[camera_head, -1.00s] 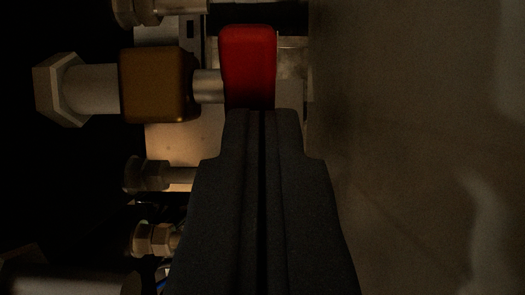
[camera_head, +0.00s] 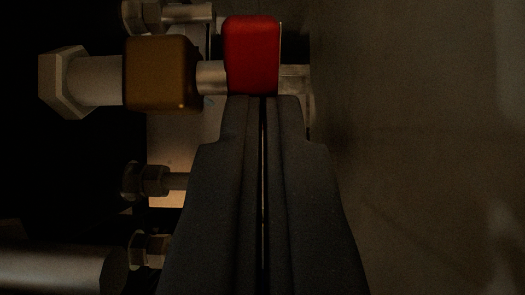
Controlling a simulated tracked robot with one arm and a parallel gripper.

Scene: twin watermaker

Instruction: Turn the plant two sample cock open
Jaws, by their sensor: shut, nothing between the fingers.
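The sample cock shows at the top of the view, with a brass body (camera_head: 162,73), a pale hex nut (camera_head: 62,81) at its left end and a short stem (camera_head: 211,77) on its right. A red handle (camera_head: 252,54) sits on the stem. Nothing in view marks which plant it belongs to. My gripper (camera_head: 262,98) is shut and empty, its dark fingers pointing up the picture. The fingertips are at the lower edge of the red handle; I cannot tell whether they touch it. The part of the handle behind the tips is hidden.
Other pipe fittings with hex nuts stand on the left, above (camera_head: 150,15) and below (camera_head: 150,180) the cock. A thick grey pipe (camera_head: 60,270) lies at lower left. A pale plate (camera_head: 170,150) is behind. A broad dull surface (camera_head: 430,150) fills the right.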

